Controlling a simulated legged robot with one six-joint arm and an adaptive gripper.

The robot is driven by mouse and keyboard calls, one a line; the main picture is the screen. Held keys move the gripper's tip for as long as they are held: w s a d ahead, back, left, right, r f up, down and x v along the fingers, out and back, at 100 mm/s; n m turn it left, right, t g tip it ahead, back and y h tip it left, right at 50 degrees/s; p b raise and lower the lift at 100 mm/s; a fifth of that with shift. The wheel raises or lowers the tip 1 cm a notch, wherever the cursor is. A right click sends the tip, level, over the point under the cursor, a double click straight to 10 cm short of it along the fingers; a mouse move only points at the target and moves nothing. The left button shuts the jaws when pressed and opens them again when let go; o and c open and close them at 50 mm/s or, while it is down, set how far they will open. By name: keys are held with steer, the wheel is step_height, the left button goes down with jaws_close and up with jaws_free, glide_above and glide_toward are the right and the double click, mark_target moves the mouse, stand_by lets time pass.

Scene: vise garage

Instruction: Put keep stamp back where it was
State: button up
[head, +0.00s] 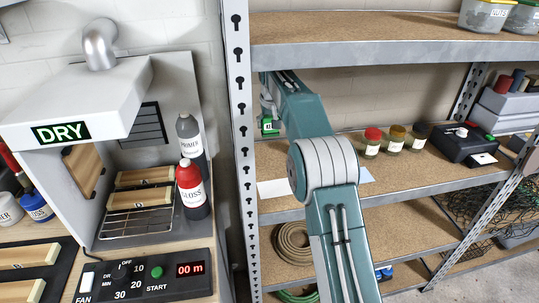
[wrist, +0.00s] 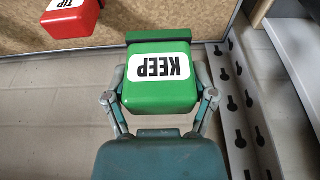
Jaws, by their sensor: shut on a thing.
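The keep stamp is a green block with a white KEEP label (wrist: 160,75), which reads upside down in the wrist view. My gripper (wrist: 160,100) is shut on it, one finger at each side. In the head view the green stamp (head: 267,126) shows small by the shelf's left post, at my gripper, partly hidden by my arm. A red TIP stamp (wrist: 70,22) is at the upper left of the wrist view, apart from the green one. Whether the green stamp touches the shelf, I cannot tell.
The perforated metal post (wrist: 243,100) stands close beside the gripper. The middle shelf (head: 410,178) holds several jars (head: 372,143) and a black box (head: 463,146) to the right. White paper (head: 272,189) lies near its front edge. The upper shelf (head: 360,28) is overhead.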

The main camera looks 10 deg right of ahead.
mark_target(267, 132)
steer(key=f, duration=0.2)
steer(key=a+f, duration=0.1)
steer(key=f, duration=0.2)
steer(key=shift+f, duration=0.2)
steer(key=f, duration=0.3)
steer(key=shift+d+f, duration=0.3)
steer(key=shift+f, duration=0.1)
steer(key=shift+a, duration=0.1)
steer(key=o, duration=0.8)
steer(key=shift+a, duration=0.15)
steer(key=shift+s+r, duration=0.1)
steer(key=shift+r, duration=0.1)
steer(key=v, duration=0.7)
steer(key=shift+r, duration=0.1)
